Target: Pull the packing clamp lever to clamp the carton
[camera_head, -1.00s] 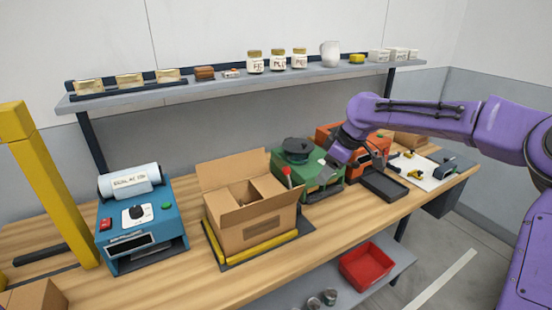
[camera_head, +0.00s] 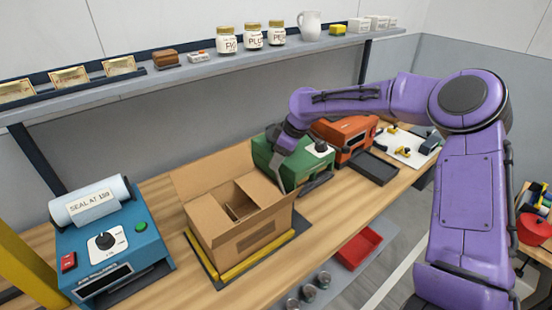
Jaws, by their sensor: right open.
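The open brown carton (camera_head: 246,222) sits on the packing clamp, a dark plate with yellow bars (camera_head: 252,262), on the wooden bench. Its flaps stand up and dividers show inside. My right gripper (camera_head: 281,176) is at the carton's right rear corner, pointing down, with its jaws open. The red-tipped clamp lever is not visible now; the gripper and a carton flap cover the place where it stood. I cannot tell whether the gripper touches it. My left gripper is not in view.
A blue sealing machine (camera_head: 110,245) stands left of the carton. Green (camera_head: 318,160) and orange (camera_head: 343,134) machines stand behind and right of it. A dark tray (camera_head: 377,168) lies right of them. A loaded shelf (camera_head: 190,78) runs above; a red bin (camera_head: 358,246) sits below.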

